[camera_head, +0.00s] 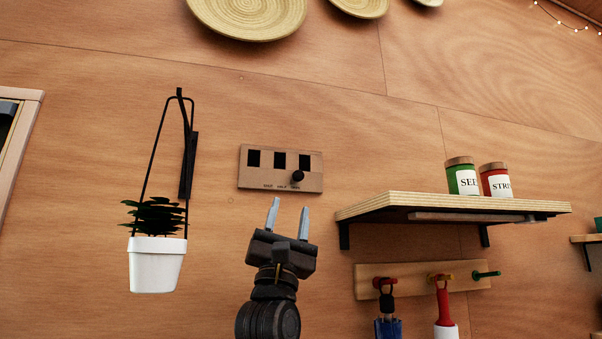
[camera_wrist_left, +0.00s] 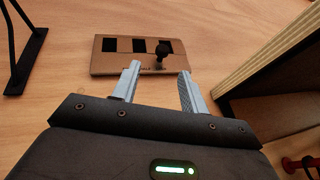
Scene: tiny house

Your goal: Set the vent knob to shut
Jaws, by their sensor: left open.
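The vent panel (camera_head: 250,179) is a small brown plate on the wooden wall with three dark square openings and small lettering below them. Its black round knob (camera_head: 304,176) sits at the right end, below the right-hand opening. In the left wrist view the panel (camera_wrist_left: 101,68) lies ahead of the fingers, and the knob (camera_wrist_left: 162,49) stands out between the finger lines. My left gripper (camera_head: 288,218) is open and empty, below the panel, its fingertips pointing up toward it and apart from the knob. My right gripper is not in view.
A hanging white plant pot (camera_head: 156,265) on a black bracket is to the left. A wooden shelf (camera_head: 400,205) with two jars is close on the right, above a peg rail (camera_head: 412,272) with hanging tools. The wall around the panel is bare.

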